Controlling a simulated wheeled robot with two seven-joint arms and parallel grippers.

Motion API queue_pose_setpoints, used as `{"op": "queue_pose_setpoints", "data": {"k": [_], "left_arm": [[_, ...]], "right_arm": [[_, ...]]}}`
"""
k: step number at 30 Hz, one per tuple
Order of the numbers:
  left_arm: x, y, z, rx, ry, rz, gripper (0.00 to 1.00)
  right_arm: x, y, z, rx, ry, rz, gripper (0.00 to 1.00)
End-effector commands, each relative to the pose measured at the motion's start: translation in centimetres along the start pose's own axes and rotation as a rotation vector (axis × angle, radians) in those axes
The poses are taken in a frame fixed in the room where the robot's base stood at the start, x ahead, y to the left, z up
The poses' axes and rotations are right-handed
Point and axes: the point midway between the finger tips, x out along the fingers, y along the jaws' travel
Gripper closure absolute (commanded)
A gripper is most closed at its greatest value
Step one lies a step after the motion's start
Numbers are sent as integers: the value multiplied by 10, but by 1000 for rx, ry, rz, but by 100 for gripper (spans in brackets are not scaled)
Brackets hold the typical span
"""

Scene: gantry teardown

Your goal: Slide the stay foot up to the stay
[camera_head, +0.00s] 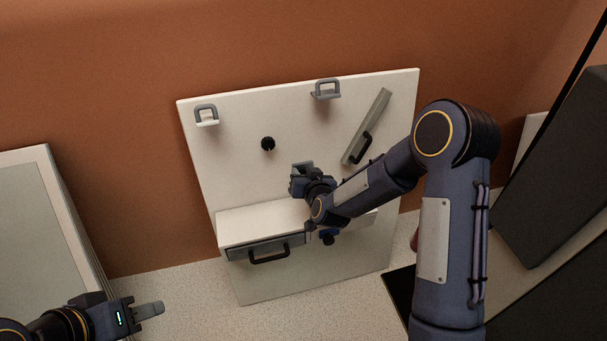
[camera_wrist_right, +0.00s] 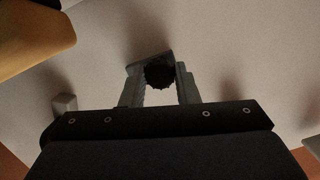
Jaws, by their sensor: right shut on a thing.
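A pale upright board (camera_head: 235,170) carries a diagonal grey bar (camera_head: 372,118) with a black handle at its upper right, which looks like the stay. My right gripper (camera_head: 302,167) is at the middle of the board, left of and below that bar. In the right wrist view its two grey fingers (camera_wrist_right: 160,88) are shut on a dark round knob (camera_wrist_right: 160,73), with a grey piece (camera_wrist_right: 150,57) behind it. This may be the stay foot; the head view hides most of it. My left gripper (camera_head: 150,310) is at the lower left, away from the board, apparently empty.
Two grey brackets, left (camera_head: 206,115) and right (camera_head: 326,90), sit along the board's top. Another black knob (camera_head: 268,143) is left of my right gripper. Below is a ledge with a black-handled drawer (camera_head: 268,250). A pale panel (camera_head: 35,220) stands at left.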

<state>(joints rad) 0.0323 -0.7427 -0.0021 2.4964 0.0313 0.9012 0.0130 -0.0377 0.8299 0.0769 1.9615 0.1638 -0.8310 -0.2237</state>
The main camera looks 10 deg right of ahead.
Motion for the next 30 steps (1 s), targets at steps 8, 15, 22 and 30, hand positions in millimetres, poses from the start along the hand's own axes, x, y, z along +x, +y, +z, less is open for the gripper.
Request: {"op": "queue_pose_setpoints", "data": {"k": [8, 15, 22, 30], "left_arm": [[10, -5, 5, 0, 0, 0, 64], [26, -12, 13, 0, 0, 0, 64], [24, -11, 12, 0, 0, 0, 64], [24, -11, 12, 0, 0, 0, 64]], "right_arm": [[1, 17, -1, 2, 3, 4, 100], [-1, 52, -12, 0, 4, 2, 100], [-2, 54, -15, 0, 2, 4, 100], [-2, 54, -15, 0, 2, 4, 50]]}}
